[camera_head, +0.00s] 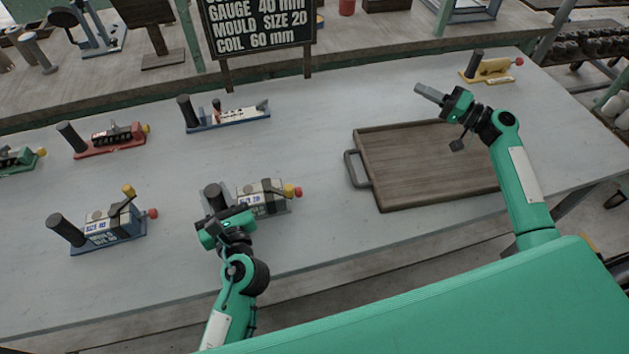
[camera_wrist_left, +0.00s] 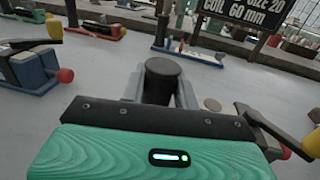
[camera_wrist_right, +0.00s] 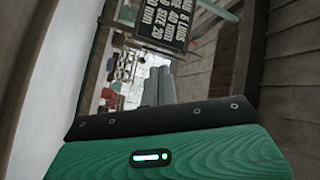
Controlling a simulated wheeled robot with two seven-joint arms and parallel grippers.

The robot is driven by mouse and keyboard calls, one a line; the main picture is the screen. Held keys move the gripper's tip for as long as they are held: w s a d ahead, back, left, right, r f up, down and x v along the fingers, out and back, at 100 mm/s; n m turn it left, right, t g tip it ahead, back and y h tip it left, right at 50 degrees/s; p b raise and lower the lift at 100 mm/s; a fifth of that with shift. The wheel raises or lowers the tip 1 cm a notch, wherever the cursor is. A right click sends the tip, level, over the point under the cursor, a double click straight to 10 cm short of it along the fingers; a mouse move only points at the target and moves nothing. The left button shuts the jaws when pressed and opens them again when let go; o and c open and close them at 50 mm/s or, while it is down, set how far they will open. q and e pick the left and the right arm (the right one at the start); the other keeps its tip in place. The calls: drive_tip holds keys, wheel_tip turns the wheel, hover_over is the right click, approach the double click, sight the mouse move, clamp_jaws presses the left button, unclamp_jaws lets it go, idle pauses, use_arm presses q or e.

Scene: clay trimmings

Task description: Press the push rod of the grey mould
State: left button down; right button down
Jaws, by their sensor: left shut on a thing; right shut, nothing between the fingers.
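The grey mould (camera_head: 262,197) lies on the near middle of the table, a boxy body on a grey base with a size label. A dark upright cylinder (camera_head: 213,196) stands at its left end. A red knob (camera_head: 298,192) shows at its right end, beside a yellow-tipped lever (camera_head: 288,190). My left gripper (camera_head: 222,216) is shut on the dark cylinder, whose top shows between the fingers in the left wrist view (camera_wrist_left: 163,78); it hides part of the mould. My right gripper (camera_head: 430,95) is shut and empty, above the table's far right, away from the mould.
A blue-based mould (camera_head: 105,228) stands left of the grey one. Red (camera_head: 112,138), blue-and-white (camera_head: 228,115) and yellow (camera_head: 490,68) devices stand farther back. A wooden tray (camera_head: 362,172) lies to the right. A sign (camera_head: 258,30) stands behind.

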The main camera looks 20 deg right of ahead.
use_arm(q)
drive_tip(key=shift+f, duration=0.2)
use_arm(e)
drive_tip(key=s+a+f+n+g, duration=0.1)
drive_tip(key=s+a+f+g, duration=0.1)
drive_tip(key=a, duration=0.4)
drive_tip(key=s+a+f+n+g, duration=0.1)
drive_tip(key=s+a+f+g, duration=0.1)
drive_tip(key=s+a+g, duration=0.3)
drive_tip(key=s+a+f+n+g, duration=0.1)
drive_tip(key=s+a+f+g, duration=0.1)
drive_tip(key=s+a+g, duration=0.2)
drive_tip(key=shift+s+a+f+g+h, duration=0.1)
drive_tip(key=shift+a+f+g+h, duration=0.05)
drive_tip(key=shift+a+g, duration=0.7)
drive_tip(key=shift+s+a+f+g+h, duration=0.1)
drive_tip(key=shift+a+g+h, duration=0.05)
drive_tip(key=shift+a+g, duration=0.7)
drive_tip(key=shift+a, duration=0.2)
approach(299, 192)
drive_tip(key=a+f, duration=0.1)
drive_tip(key=f, duration=0.1)
drive_tip(key=a+f, duration=0.2)
drive_tip(key=shift+w+a, duration=0.3)
drive_tip(key=shift+w, duration=0.1)
drive_tip(key=shift+a, duration=0.55)
